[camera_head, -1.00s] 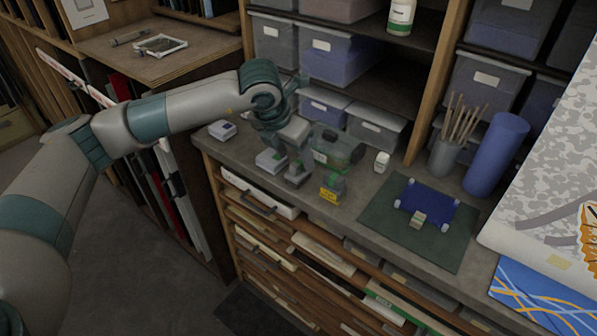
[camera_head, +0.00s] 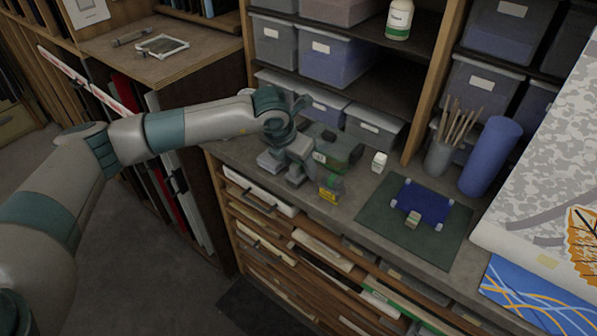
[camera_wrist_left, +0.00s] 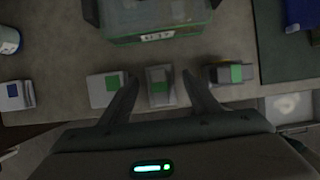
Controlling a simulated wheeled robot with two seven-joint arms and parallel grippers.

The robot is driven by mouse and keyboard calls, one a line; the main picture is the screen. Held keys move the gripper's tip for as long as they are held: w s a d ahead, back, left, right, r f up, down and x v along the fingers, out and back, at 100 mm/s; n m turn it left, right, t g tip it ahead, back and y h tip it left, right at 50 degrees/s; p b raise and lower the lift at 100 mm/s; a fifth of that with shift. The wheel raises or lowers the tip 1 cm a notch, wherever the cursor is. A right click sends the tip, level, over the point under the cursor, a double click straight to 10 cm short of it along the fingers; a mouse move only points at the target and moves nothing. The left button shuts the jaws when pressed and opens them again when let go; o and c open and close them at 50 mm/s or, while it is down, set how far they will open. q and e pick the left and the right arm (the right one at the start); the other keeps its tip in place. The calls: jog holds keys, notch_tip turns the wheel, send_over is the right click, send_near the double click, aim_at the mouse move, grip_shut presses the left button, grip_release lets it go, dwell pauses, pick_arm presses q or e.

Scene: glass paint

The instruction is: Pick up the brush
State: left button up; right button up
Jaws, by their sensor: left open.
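Several thin wooden-handled brushes (camera_head: 459,122) stand upright in a grey cup (camera_head: 438,158) at the back right of the counter. No loose brush is clearly seen on the counter. My left gripper (camera_head: 297,172) is over the counter, well left of the cup. My right gripper is out of view.
A clear green-edged bin (camera_head: 340,152) stands just behind the gripper. A yellow-labelled block (camera_head: 330,190) and a small white bottle (camera_head: 379,162) are nearby. A dark green mat (camera_head: 385,222) bears a blue sheet (camera_head: 425,203). A blue roll (camera_head: 490,158) stands beside the cup. Shelves rise behind.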

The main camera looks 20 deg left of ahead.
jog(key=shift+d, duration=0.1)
pick_arm(q)
jog(key=c, duration=1.2)
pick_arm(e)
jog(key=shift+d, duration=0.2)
pick_arm(q)
jog(key=shift+o, duration=0.2)
jog(key=shift+r, duration=0.15)
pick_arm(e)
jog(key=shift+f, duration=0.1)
